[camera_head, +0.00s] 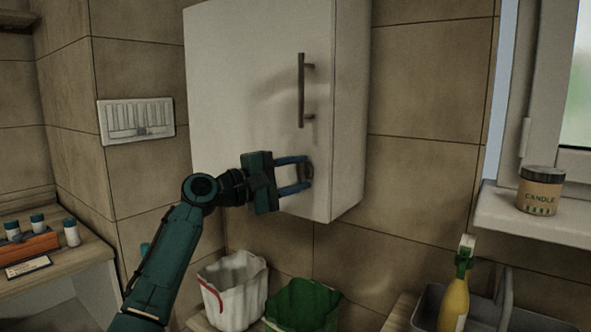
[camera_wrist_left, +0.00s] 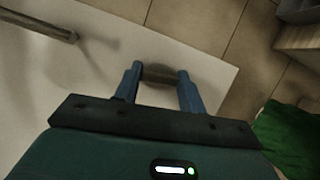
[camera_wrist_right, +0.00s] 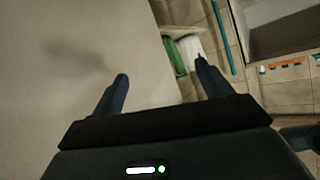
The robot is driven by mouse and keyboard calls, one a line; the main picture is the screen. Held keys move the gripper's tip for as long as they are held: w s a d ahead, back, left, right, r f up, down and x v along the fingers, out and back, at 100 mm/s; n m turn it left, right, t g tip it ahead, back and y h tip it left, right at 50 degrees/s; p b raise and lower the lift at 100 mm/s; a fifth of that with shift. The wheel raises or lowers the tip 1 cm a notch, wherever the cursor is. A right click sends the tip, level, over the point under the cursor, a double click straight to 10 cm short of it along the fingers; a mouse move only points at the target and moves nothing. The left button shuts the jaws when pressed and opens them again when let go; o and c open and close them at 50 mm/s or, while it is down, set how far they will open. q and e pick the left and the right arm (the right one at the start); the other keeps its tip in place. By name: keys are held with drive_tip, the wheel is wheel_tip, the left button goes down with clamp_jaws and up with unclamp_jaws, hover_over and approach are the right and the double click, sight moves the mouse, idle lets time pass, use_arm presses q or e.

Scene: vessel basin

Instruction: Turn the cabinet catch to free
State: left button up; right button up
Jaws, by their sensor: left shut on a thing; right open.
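The white wall cabinet (camera_head: 240,90) has a vertical bar handle (camera_head: 301,90) on its door. The dark round catch (camera_head: 308,171) sits below the handle near the door's lower right edge. My left gripper (camera_head: 306,171) has its blue fingers at the catch. In the left wrist view the catch (camera_wrist_left: 160,74) lies between the two fingertips, and the gripper is shut on it. The handle (camera_wrist_left: 45,27) shows at the upper left there. My right gripper (camera_wrist_right: 162,72) shows only in the right wrist view, open with nothing between its fingers, beside a large pale surface.
Below the cabinet stand a white bin (camera_head: 233,290) and a green bin (camera_head: 303,305). A yellow spray bottle (camera_head: 455,300) stands in a grey caddy (camera_head: 485,310). A candle jar (camera_head: 540,190) is on the window sill. An orange rack (camera_head: 28,248) with vials is at left.

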use_arm(q)
drive_tip(key=shift+m+p, duration=0.3)
drive_tip(key=shift+m, duration=0.3)
drive_tip(key=shift+m+y, duration=0.3)
drive_tip(key=o, duration=1)
drive_tip(key=shift+g, duration=0.3)
drive_tip(key=shift+a, duration=0.1)
drive_tip(key=b+v, duration=0.1)
drive_tip(key=v, duration=1.2)
drive_tip(key=shift+s+f, duration=0.1)
